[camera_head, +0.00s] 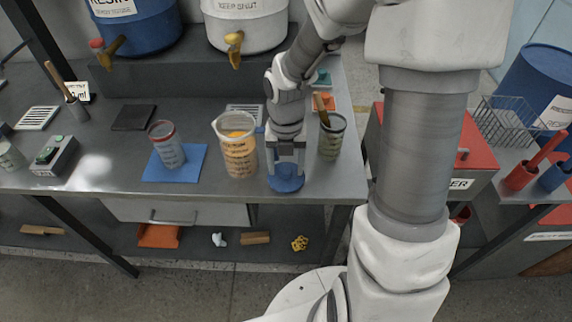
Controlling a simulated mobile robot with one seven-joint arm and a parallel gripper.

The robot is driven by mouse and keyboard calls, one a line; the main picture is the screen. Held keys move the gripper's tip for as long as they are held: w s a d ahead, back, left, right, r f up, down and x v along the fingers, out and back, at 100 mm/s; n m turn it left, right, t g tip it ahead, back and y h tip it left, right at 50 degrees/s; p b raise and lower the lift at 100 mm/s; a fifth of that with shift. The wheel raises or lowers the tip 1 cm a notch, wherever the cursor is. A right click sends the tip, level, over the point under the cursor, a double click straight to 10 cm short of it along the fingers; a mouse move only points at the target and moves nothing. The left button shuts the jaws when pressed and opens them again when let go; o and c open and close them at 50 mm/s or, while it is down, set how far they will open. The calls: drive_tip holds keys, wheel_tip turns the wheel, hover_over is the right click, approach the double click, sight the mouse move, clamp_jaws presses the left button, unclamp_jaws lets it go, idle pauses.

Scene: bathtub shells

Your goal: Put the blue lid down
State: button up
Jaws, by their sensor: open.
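The blue lid (286,183) is a small round blue piece near the front edge of the grey bench, toward its right end. My gripper (286,168) points down right over it, its two fingers apart on either side of the lid's upper part. The fingers are open. The lid seems to rest on the bench top, though the view is too small to tell whether a finger touches it.
A measuring jug (238,150) with orange contents stands close left of my gripper. A cup with a stick (331,138) stands close right. A red-rimmed cup (167,146) sits on a blue mat (194,171).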

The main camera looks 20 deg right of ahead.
sight(286, 170)
wheel_tip(286, 170, up, 12)
drive_tip(key=p, duration=0.3)
idle(0.5)
